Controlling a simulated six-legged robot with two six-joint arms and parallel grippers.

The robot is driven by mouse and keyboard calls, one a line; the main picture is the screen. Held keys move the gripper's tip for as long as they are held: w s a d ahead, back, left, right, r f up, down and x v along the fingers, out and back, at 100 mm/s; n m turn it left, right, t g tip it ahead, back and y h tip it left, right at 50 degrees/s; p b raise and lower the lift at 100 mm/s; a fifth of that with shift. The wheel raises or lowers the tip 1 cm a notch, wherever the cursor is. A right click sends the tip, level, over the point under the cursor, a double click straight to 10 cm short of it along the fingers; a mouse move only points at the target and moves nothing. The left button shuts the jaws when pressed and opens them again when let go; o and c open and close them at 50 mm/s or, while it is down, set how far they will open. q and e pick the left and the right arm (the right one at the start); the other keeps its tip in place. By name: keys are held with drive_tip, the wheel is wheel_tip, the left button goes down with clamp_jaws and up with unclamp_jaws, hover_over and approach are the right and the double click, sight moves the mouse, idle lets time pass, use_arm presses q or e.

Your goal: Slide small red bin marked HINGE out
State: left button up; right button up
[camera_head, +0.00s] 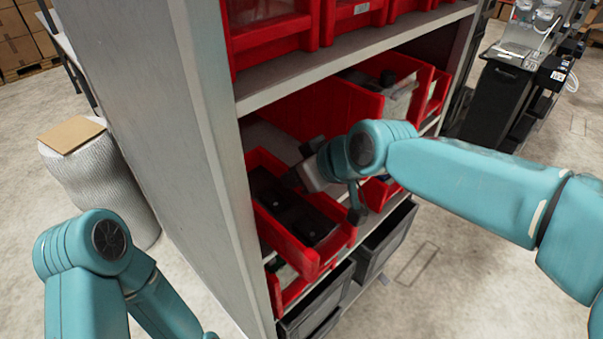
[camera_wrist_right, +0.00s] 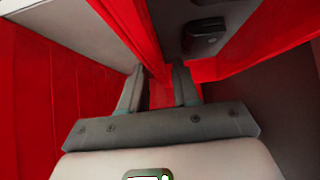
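A small red bin (camera_head: 289,240) with dark items in it sits on the middle shelf at the left, its front sticking out past the shelf edge. No HINGE marking is readable on it. My right gripper (camera_head: 294,178) reaches in over this bin's inner right side. In the right wrist view, the fingers (camera_wrist_right: 160,88) stand apart with a red bin wall (camera_wrist_right: 135,30) running down between them. Whether they touch the wall is unclear. My left arm is at the lower left of the head view, and its gripper is out of the picture.
Other red bins (camera_head: 400,80) stand to the right on the same shelf, with more on the shelf (camera_head: 340,60) above. Grey drawers (camera_head: 385,242) and a red bin (camera_head: 283,292) are below. The grey cabinet side (camera_head: 150,90) closes off the left. Open floor lies at the right.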

drive_tip(key=shift+o, duration=0.6)
drive_tip(key=b+v, duration=0.1)
drive_tip(key=v, duration=1.5)
drive_tip(key=shift+s+r, duration=0.1)
drive_tip(key=shift+d, duration=0.1)
